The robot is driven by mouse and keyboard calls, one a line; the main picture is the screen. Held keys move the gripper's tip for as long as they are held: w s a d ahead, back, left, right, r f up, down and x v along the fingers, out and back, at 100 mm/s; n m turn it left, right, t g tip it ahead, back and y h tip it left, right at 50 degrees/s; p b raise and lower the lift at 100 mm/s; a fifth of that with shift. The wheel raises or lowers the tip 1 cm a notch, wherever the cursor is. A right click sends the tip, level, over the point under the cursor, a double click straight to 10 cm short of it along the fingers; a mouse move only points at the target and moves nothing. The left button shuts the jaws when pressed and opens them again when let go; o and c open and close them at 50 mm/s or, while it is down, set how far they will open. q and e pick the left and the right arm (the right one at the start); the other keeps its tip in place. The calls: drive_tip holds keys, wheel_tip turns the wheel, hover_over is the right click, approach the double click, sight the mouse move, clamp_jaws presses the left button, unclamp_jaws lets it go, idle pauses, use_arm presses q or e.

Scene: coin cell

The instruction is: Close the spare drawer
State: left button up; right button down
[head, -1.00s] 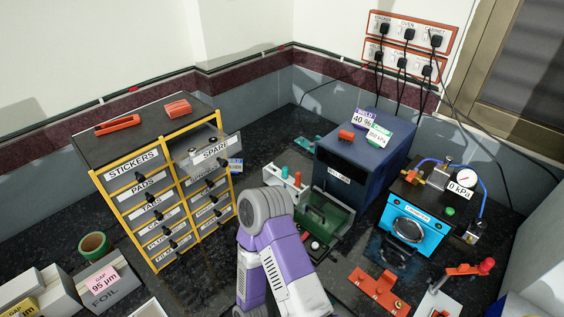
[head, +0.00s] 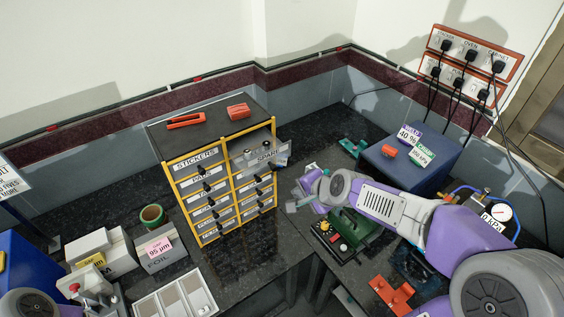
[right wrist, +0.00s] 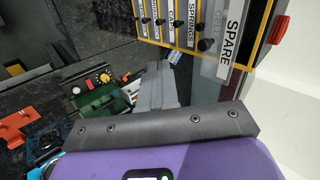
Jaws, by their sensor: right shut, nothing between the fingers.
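The spare drawer (head: 279,156) is the top right drawer of the yellow-framed cabinet (head: 208,133). It stands pulled out, with small metal parts visible inside and a SPARE label on its front. In the right wrist view the spare drawer (right wrist: 232,45) shows at the upper right, its label running up the picture. My right gripper (head: 292,205) is shut and empty, in front of the cabinet's right side, lower than the spare drawer and apart from it. Its closed fingers (right wrist: 160,85) show in the right wrist view.
An orange handle-like piece (head: 186,120) and a red block (head: 238,112) lie on the cabinet top. The blue oven (head: 405,165) and green device (head: 350,235) stand to the right, near my right arm. Foil boxes (head: 160,248) stand left. Dark bench before the cabinet is clear.

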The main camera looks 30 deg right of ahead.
wheel_tip(320, 180, up, 5)
drive_tip(key=s+d+m, duration=0.1)
use_arm(q)
drive_tip(key=shift+r, duration=0.3)
use_arm(e)
drive_tip(key=w+f, duration=0.6)
drive_tip(key=w, duration=0.5)
drive_tip(key=shift+a+f+t, duration=0.35)
drive_tip(key=shift+t, duration=0.05)
